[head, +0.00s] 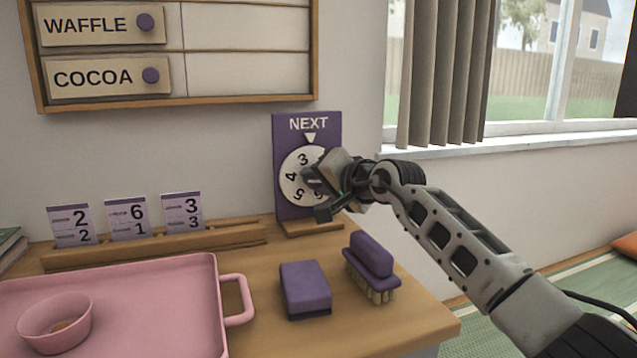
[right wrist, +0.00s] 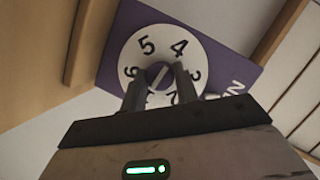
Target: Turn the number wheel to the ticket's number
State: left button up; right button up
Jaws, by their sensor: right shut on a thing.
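The number wheel (head: 291,187) is a white disc on a purple NEXT board (head: 285,132) standing at the back of the counter. In the head view the 3 sits just left of the white pointer (head: 310,138), with 4 and 5 further down the left. In the right wrist view the wheel (right wrist: 131,57) shows the pointer between 3 and 2. My right gripper (head: 322,178) is shut on the wheel's centre knob (right wrist: 157,73) and hides the wheel's right side. Three tickets stand in a wooden rail: one with 2 (head: 73,226), one with 6 (head: 127,219), one with 3 (head: 183,213). My left gripper is not in view.
A pink tray (head: 150,275) with a pink bowl (head: 56,322) lies front left. A purple block (head: 305,288) and a purple brush (head: 371,262) lie before the wheel. The ticket rail (head: 160,247) runs left of it. An order board (head: 245,75) hangs above.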

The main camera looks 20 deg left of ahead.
jog(key=shift+f+m+y+b, duration=0.15)
jog(key=shift+m+y+b, duration=0.15)
jog(key=shift+m+b, duration=0.15)
jog(key=shift+d+f+m+y+b, duration=0.1)
jog(key=shift+m+y+b, duration=0.3)
jog(key=shift+m+b, duration=0.45)
jog(key=shift+m, duration=0.4)
jog(key=shift+m+y+b, duration=0.5)
jog(key=shift+m+b, duration=0.05)
jog(key=shift+m, duration=0.05)
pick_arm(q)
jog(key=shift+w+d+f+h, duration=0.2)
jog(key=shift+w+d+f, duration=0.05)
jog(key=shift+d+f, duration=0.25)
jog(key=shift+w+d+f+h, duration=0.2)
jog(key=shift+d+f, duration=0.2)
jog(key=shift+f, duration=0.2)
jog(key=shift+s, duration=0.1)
